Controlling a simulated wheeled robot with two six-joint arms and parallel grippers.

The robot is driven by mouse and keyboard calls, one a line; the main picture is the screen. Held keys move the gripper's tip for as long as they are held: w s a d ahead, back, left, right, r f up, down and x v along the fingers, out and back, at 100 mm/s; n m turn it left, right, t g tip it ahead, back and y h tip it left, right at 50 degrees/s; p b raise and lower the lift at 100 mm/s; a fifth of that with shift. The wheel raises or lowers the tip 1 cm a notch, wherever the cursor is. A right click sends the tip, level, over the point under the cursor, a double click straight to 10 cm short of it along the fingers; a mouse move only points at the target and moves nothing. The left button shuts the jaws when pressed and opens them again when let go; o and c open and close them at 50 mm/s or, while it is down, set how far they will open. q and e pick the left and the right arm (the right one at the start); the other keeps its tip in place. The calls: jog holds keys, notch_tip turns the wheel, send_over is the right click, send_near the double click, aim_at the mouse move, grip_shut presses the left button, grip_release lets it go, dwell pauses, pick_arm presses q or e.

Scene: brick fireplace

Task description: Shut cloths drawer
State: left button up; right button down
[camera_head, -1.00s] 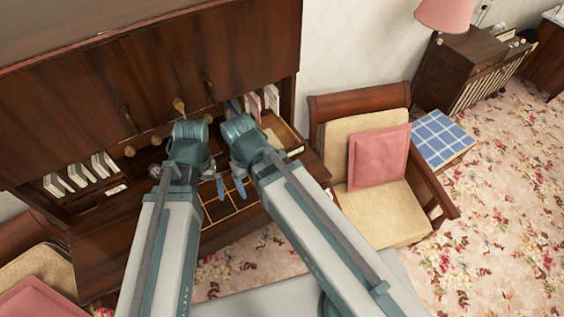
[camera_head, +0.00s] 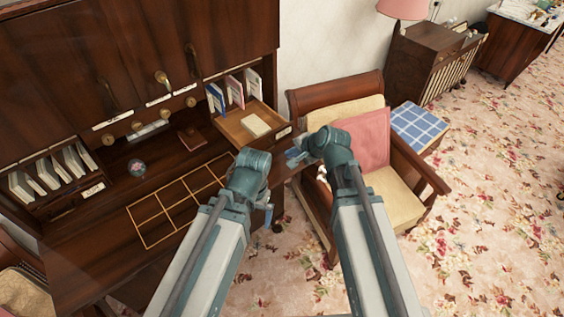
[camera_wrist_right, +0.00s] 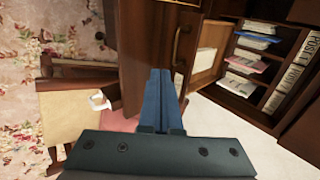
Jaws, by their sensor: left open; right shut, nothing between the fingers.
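An open wooden drawer (camera_head: 232,127) sticks out at the right end of the desk's upper part, with a pale folded stack (camera_head: 256,125) in it. A small white label (camera_head: 283,132) is on its front. My right gripper (camera_head: 293,155) is shut and empty, just in front of and below that front; I cannot tell whether it touches. In the right wrist view its blue fingers (camera_wrist_right: 158,98) are together beside a brown panel with a brass handle (camera_wrist_right: 178,46). The drawer's inside (camera_wrist_right: 212,50) shows beyond. My left gripper (camera_head: 267,212) is open and empty over the desk's front edge; its fingers are partly hidden.
A gridded wooden tray (camera_head: 140,237) and a floral paperweight (camera_head: 137,167) are on the desk. Books (camera_head: 235,92) stand above the drawer. An armchair with a pink cushion (camera_head: 368,138) is close at the right, behind my right arm. Carpet (camera_head: 480,220) is clear further right.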

jog(key=b+x, duration=0.8)
jog(key=x, duration=0.2)
jog(key=shift+w+a+f, duration=0.1)
jog(key=shift+f, duration=0.2)
jog(key=shift+w+a, duration=0.7)
jog(key=shift+w, duration=0.25)
jog(key=shift+w+a, duration=0.45)
jog(key=shift+w, duration=0.1)
send_near(236, 127)
jog(key=x, duration=0.4)
jog(key=shift+w+a+f, duration=0.1)
jog(key=shift+w+f, duration=0.05)
jog(key=shift+w, duration=0.15)
jog(key=shift+s, duration=0.1)
